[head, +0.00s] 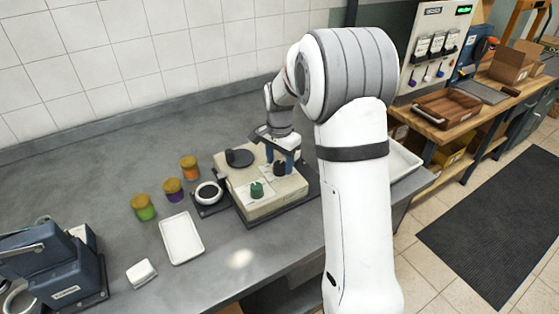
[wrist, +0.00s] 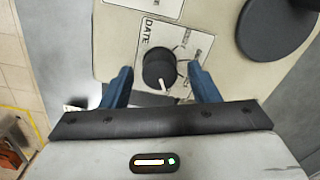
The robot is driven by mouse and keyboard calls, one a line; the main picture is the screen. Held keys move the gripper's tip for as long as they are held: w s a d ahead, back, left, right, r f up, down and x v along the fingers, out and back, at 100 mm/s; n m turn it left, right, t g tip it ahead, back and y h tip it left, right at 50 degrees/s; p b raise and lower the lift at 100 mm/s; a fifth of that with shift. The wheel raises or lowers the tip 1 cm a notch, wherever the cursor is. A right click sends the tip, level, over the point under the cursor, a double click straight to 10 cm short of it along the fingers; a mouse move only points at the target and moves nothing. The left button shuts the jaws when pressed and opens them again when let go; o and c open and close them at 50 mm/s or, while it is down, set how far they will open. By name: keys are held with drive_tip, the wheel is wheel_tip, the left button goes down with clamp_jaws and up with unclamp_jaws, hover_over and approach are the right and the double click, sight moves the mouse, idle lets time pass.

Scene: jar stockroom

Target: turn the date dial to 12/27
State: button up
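The date dial (wrist: 158,70) is a dark round knob with a white pointer. It sits on a white plate (wrist: 152,35) printed DATE on top of the beige machine (head: 230,182). In the wrist view its pointer aims down and slightly right; the date marks are too small to read. My gripper (wrist: 160,72) is open, with one blue finger on each side of the knob and a visible gap to each. In the head view my gripper (head: 280,158) is low over the machine's right rear part, and the dial (head: 279,169) shows between the fingers.
A blue machine (head: 45,265) stands at the far left.

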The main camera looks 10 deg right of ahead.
sight(280, 164)
wheel_tip(280, 164, up, 8)
drive_tip(key=shift+f+b, duration=0.1)
drive_tip(key=shift+b, duration=0.2)
idle(0.3)
drive_tip(key=s+r+n+t, duration=0.2)
drive_tip(key=s+n, duration=0.8)
drive_tip(key=s, duration=1.8)
drive_tip(key=shift+s+r+n+t, duration=0.15)
drive_tip(key=shift+s+n+t, duration=0.15)
drive_tip(key=shift+t, duration=0.2)
